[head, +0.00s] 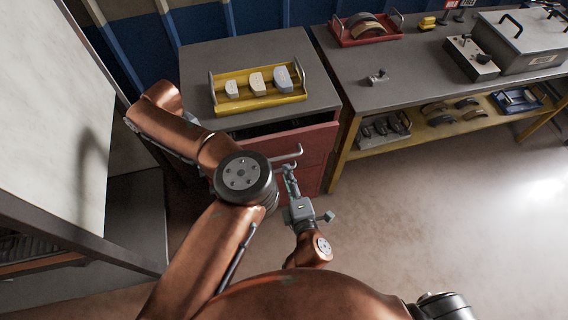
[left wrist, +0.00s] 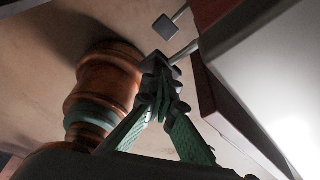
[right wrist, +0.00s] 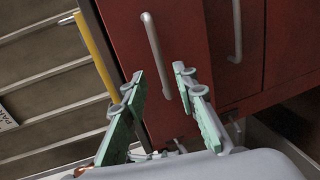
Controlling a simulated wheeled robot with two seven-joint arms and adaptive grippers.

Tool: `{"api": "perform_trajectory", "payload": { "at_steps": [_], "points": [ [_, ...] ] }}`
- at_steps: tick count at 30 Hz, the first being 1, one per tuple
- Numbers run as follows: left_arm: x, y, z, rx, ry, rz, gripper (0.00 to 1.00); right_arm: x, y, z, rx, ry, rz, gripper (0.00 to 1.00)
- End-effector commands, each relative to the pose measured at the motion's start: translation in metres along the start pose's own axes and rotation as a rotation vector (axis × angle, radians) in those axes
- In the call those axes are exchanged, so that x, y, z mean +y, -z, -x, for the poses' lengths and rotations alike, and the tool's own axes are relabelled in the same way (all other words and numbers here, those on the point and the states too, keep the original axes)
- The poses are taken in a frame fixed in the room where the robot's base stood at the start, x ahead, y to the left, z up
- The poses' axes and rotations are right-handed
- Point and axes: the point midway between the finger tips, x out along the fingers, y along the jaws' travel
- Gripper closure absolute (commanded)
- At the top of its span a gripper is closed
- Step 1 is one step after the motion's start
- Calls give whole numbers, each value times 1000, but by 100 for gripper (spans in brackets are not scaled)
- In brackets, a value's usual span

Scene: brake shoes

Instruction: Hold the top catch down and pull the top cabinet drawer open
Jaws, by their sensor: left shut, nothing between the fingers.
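The cabinet (head: 325,97) has a grey top and red drawer fronts (head: 310,140). A grey bar handle (head: 288,154) stands out from the front. A dark strip shows under the top; I cannot tell whether the top drawer is open. My right gripper (head: 291,172) is close to this handle. In the right wrist view its green fingers (right wrist: 157,80) are apart, with a bar handle (right wrist: 153,42) showing between them. Contact is unclear. My left gripper (left wrist: 162,72) is shut and empty, near metal rods and a dark square block (left wrist: 165,28). My arm hides it in the head view. I cannot make out the top catch.
A yellow tray (head: 260,101) with several pale blocks is on the cabinet. A grey workbench (head: 420,75) to the right holds a red tray (head: 345,40) and a grey box (head: 520,45). A pale panel (head: 50,100) stands at left. The floor (head: 450,220) at right is clear.

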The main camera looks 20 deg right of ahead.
Motion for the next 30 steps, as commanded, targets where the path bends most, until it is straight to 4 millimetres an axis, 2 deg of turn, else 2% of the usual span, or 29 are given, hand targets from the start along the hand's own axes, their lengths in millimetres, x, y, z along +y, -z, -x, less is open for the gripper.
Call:
{"api": "perform_trajectory", "payload": {
  "at_steps": [3, 9, 20, 30],
  "points": [
    [0, 0, -2, 2, -1, 0, 100, -1, 0, 19, 0, 2, -1, 73],
    [0, 0, -2, 2, -1, 0, 100, -1, 0, 34, 0, 1, 0, 73],
    [0, 0, -1, 2, -1, 0, 100, 0, 0, 35, 0, 0, 1, 73],
    [0, 4, 14, 1, -1, 0, 100, 0, 0, 35, 0, 0, 0, 73]
  ]
}}
